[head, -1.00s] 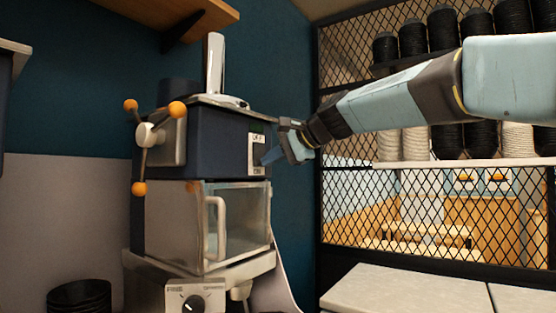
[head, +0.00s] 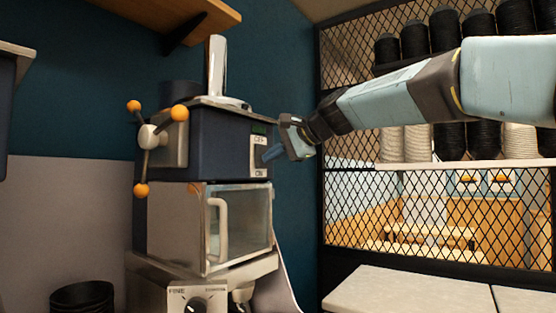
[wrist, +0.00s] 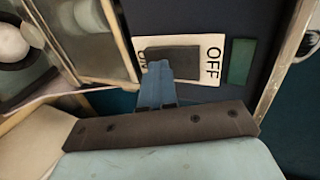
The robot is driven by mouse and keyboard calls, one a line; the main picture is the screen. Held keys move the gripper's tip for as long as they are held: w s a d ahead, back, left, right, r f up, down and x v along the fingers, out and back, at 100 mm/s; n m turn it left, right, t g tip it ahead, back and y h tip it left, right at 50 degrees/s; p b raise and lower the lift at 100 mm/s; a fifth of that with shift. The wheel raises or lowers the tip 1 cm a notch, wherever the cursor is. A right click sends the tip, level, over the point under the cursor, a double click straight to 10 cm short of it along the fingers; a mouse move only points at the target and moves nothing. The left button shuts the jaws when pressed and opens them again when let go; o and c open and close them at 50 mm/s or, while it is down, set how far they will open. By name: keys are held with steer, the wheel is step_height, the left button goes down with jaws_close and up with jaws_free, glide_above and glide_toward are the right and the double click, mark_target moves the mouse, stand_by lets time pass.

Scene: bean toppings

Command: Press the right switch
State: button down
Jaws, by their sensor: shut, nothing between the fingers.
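A switch plate (head: 259,142) is on the right side of the dark blue grinder machine (head: 217,140), with OFF at its top and ON at its bottom. In the wrist view, the pale plate (wrist: 206,84) carries a dark rocker (wrist: 190,54). My gripper (head: 268,155) is shut and empty. It points left at the lower, ON half of the switch. In the wrist view, its blue fingertips (wrist: 159,68) overlap the rocker's ON end and partly cover that label. I cannot tell whether they touch it.
A small green panel (wrist: 241,61) is beside the OFF end. A glass-fronted box (head: 240,225) with a handle is below the switch. A three-armed lever with orange knobs (head: 180,113) is on the machine's front. A mesh rack (head: 430,205) stands behind my arm.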

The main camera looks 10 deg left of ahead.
steer(key=shift+a+r, duration=0.15)
steer(key=f+v, duration=0.1)
steer(key=v, duration=1.3)
steer(key=shift+d+f, duration=0.15)
steer(key=shift+d, duration=0.15)
steer(key=shift+f, duration=0.15)
steer(key=shift+s+d+f, duration=0.1)
steer(key=shift+d+f, duration=0.05)
steer(key=shift+f, duration=0.45)
